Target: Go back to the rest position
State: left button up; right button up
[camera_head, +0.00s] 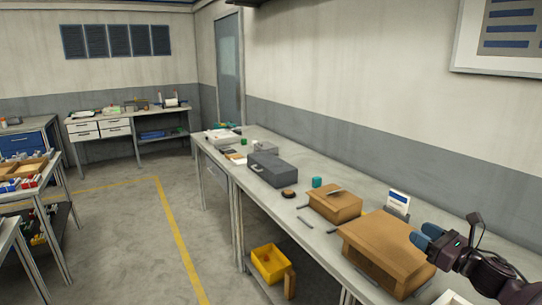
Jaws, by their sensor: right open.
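My right gripper (426,236) comes in from the lower right, with a dark body and blue fingertips. It is open and nothing shows between its fingers. In the picture its fingertips overlap the right side of a large brown box (375,247) on the long workbench (335,170). I cannot tell how far above the box they are. My left gripper is not in view. No film reel can be made out.
On the bench stand a smaller brown box (334,204), a grey case (273,168), a teal cylinder (317,182) and a card holder (398,202). A yellow bin (271,263) sits below. Floor inside the yellow line (175,235) is clear. Shelves with trays stand left.

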jog(key=s+a+f+m+h+b, duration=0.1)
jog(key=s+a+f+m+h, duration=0.3)
jog(key=m, duration=0.6)
jog(key=s+a+f+m+b, duration=0.1)
jog(key=s+f+m+b, duration=0.15)
jog(key=f+m, duration=0.6)
jog(key=s+a+f+m+h+b, duration=0.1)
jog(key=s+a+f+m+h, duration=0.15)
jog(key=m, duration=1.05)
pick_arm(q)
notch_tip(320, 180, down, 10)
jog(key=b, duration=0.5)
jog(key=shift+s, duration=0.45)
pick_arm(e)
jog(key=s+a+f+m+g+h, duration=0.1)
jog(key=s+f+m, duration=0.4)
jog(key=s+f, duration=0.6)
jog(key=s+a+f+m+g+h, duration=0.2)
jog(key=s+a+f+m+g, duration=0.1)
jog(key=s+f, duration=0.8)
jog(key=s+m+g, duration=0.1)
jog(key=s+m, duration=0.1)
jog(key=s, duration=0.1)
jog(key=shift+s+f, duration=0.25)
jog(key=shift+f, duration=0.1)
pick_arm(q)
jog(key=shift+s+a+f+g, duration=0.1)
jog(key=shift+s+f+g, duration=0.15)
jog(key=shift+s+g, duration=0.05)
